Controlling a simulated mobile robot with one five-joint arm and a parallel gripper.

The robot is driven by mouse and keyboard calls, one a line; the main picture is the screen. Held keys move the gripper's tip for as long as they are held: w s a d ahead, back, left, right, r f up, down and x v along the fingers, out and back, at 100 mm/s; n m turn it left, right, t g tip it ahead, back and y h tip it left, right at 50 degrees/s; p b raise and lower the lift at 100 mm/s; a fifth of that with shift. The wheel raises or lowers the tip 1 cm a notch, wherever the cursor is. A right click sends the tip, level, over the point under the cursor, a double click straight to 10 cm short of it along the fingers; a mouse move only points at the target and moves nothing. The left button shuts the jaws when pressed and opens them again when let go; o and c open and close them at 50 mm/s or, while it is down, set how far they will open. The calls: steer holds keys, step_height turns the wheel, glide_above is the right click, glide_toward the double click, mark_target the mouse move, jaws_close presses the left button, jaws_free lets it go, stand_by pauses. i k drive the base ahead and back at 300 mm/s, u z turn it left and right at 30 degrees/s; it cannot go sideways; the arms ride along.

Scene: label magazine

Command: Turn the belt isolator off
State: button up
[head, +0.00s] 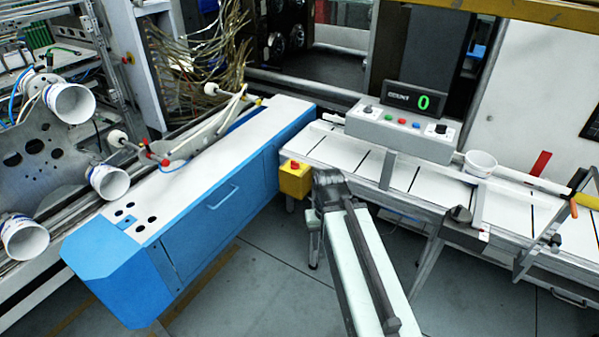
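No label marks out the belt isolator, and I cannot tell for sure which control it is. A grey control box (400,136) above the white belt table carries coloured buttons and a black knob (440,129) at its right end; the knob's setting is too small to read. A yellow box with a red button (295,178) stands at the table's left end. My arm reaches up from the bottom, and my gripper (325,180) is at its dark far end, just right of the yellow box. Its fingers are not clearly visible.
Another white cup (480,163) stands on the belt table (400,177). Grey floor (270,285) is open between the machine and table.

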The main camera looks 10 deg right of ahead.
mark_target(295, 165)
steer(key=u, duration=0.5)
steer(key=i, duration=1.15)
steer(key=z, duration=0.65)
